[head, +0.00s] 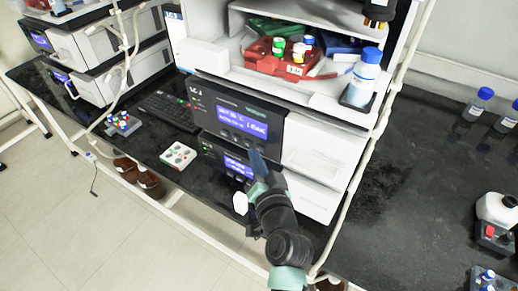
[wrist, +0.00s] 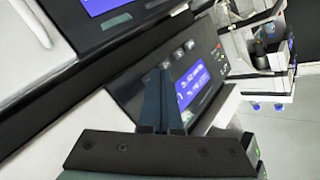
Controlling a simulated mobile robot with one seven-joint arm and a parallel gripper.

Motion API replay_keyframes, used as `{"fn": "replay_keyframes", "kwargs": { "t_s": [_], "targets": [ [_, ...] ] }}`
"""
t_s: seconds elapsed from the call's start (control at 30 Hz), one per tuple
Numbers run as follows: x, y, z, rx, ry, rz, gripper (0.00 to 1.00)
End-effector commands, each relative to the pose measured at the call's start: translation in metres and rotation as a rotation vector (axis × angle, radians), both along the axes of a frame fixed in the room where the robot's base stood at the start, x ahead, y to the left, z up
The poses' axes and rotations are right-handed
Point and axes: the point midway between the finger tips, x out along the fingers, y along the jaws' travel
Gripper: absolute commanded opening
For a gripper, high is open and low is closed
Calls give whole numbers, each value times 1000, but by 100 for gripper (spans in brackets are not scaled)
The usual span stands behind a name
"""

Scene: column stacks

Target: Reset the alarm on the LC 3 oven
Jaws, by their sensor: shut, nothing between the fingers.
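A lower module's black panel (head: 222,157) also has a lit blue display. It shows in the wrist view (wrist: 130,88) with small buttons beside its display (wrist: 192,86). I cannot read which module is the oven or any alarm text. My gripper (head: 255,156) is shut and empty, its fingertips in front of the lower panel. In the wrist view the fingers (wrist: 162,72) overlap the panel near its buttons; contact cannot be told.
A small vial rack (head: 123,123) stands farther left. A white pipe (head: 372,140) runs along the stack's right side.

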Motion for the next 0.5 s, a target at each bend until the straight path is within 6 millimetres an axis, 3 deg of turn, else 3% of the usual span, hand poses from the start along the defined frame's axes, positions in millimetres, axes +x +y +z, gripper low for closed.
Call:
{"fn": "replay_keyframes", "kwargs": {
  "t_s": [0.5],
  "targets": [
    [5, -4, 0, 0, 0, -1, 0]
  ]
}}
